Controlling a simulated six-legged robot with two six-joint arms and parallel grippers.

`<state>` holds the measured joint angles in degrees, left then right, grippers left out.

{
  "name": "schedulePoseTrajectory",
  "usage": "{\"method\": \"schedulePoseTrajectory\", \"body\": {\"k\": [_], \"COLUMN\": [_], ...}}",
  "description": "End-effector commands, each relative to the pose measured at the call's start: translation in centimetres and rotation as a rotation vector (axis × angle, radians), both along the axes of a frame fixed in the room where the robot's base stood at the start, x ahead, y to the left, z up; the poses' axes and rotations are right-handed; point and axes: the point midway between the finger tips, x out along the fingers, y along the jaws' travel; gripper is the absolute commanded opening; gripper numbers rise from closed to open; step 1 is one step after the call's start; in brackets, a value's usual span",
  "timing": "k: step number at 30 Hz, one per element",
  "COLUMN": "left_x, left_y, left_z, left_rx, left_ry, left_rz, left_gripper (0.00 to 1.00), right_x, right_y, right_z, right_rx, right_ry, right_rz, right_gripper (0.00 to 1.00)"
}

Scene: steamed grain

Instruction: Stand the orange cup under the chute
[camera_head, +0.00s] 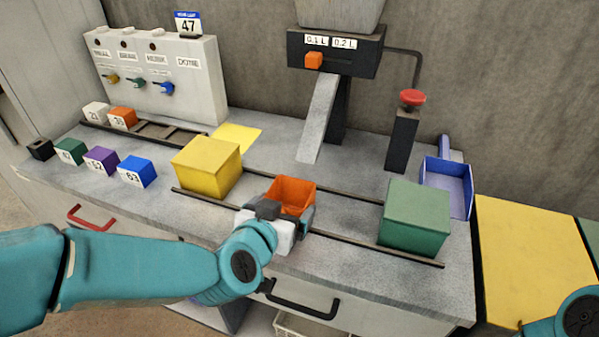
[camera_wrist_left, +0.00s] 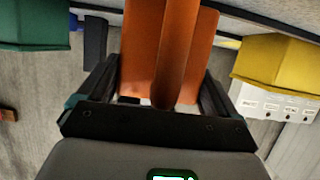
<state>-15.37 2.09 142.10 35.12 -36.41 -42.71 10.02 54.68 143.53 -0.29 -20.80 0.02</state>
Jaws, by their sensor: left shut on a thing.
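The orange cup (camera_head: 293,192) is a square open-topped cup in the middle of the counter, in front of the chute. My left gripper (camera_head: 276,211) is shut on its near side. In the left wrist view the orange cup (camera_wrist_left: 165,50) fills the space between the fingers of my left gripper (camera_wrist_left: 150,95). The grey sloping chute (camera_head: 318,120) comes down from a dark dispenser (camera_head: 335,55), behind the cup and a little to its right. Whether the cup's base touches the counter is hidden. Of my right arm only a joint shows at the lower right; its gripper is out of view.
A yellow box (camera_head: 206,167) stands left of the cup and a green box (camera_head: 414,219) right of it, by dark rails (camera_head: 345,244). Numbered small cubes (camera_head: 137,171) line the left. A red button (camera_head: 412,97) on a post and a blue bin (camera_head: 447,188) stand at right.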

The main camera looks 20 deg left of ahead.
Motion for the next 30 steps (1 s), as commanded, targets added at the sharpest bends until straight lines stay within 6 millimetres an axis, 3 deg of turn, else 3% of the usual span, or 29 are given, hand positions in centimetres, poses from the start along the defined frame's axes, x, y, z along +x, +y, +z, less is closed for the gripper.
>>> {"method": "schedulePoseTrajectory", "body": {"k": [3,10,15,18,29,30], "left_x": [2.9,5.6,8.7,8.5,8.4,8.4], "left_y": [-0.1,-0.2,-0.3,-0.3,-0.3,-0.3], "left_z": [-0.6,-0.5,-0.5,-2.0,-2.2,-2.3], "left_rx": [0.001,0.001,0.0,0.002,0.001,0.001], "left_ry": [0.001,0.0,0.0,0.002,-0.001,0.0], "left_rz": [0.0,-0.002,0.0,-0.002,-0.001,-0.001], "left_gripper": [0.55,0.55,0.55,0.55,0.55,0.95], "right_x": [-0.1,-0.1,-0.1,-0.1,-0.1,-0.1], "right_y": [0.0,0.0,0.0,0.0,0.0,0.0], "right_z": [-0.8,-0.7,-0.6,-1.6,-1.7,-1.7], "right_rx": [0.001,0.001,0.001,0.001,0.001,0.001], "right_ry": [0.004,0.003,0.003,0.003,0.003,0.003], "right_rz": [0.0,0.0,0.0,0.0,0.0,0.0], "right_gripper": [0.43,0.43,0.43,0.43,0.43,0.43]}}
